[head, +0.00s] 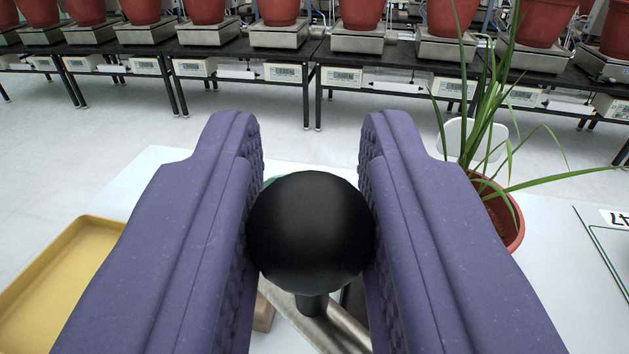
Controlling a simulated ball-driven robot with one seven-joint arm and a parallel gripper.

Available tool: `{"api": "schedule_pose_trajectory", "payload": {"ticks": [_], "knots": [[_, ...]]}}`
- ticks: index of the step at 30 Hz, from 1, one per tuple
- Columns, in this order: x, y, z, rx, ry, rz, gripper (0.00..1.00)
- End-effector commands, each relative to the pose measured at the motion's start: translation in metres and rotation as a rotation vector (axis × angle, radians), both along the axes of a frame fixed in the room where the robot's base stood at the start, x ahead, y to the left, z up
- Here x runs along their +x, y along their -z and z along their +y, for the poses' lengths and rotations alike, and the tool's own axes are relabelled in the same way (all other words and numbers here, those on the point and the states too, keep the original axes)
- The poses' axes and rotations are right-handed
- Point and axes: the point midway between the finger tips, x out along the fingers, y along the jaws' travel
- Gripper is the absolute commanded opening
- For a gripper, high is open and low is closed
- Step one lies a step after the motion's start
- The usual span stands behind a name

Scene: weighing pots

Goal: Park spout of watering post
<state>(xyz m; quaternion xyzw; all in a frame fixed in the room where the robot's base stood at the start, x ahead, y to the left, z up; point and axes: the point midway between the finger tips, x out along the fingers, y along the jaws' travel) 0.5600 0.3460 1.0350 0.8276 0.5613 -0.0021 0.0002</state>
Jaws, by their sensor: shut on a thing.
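My gripper (311,225) fills the middle of the head view, with two purple padded fingers. It is shut on a black ball knob (310,225), one finger pressed on each side. Below the knob, a short dark stem joins a grey metal bar (318,325), which I take to be part of the watering post's spout. The rest of the post and the spout's end are hidden behind the knob and fingers.
A red pot (507,222) with a long-leaved green plant stands on the white table (560,205) at right. A yellow tray (75,270) lies at left. A white chair-like shape (470,140) is behind the plant. Dark benches (220,47) with red pots on scales line the back.

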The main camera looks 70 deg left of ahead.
Motion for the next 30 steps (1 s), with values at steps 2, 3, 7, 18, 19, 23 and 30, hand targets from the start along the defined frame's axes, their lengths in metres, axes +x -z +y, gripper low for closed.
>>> {"api": "schedule_pose_trajectory", "payload": {"ticks": [2, 3, 7, 18, 19, 23, 30], "knots": [[-0.006, -0.008, -0.005, 0.009, -0.069, -0.009, 0.00], [-0.010, -0.008, -0.007, 0.009, -0.107, -0.008, 0.00], [-0.023, -0.008, -0.015, 0.009, -0.225, -0.009, 0.00], [-0.047, -0.007, -0.036, 0.008, -0.479, -0.009, 0.00], [-0.048, -0.007, -0.038, 0.008, -0.493, -0.009, 0.00], [-0.051, -0.007, -0.042, 0.009, -0.539, -0.009, 0.00], [-0.054, -0.006, -0.046, 0.010, -0.578, -0.009, 0.00]]}}
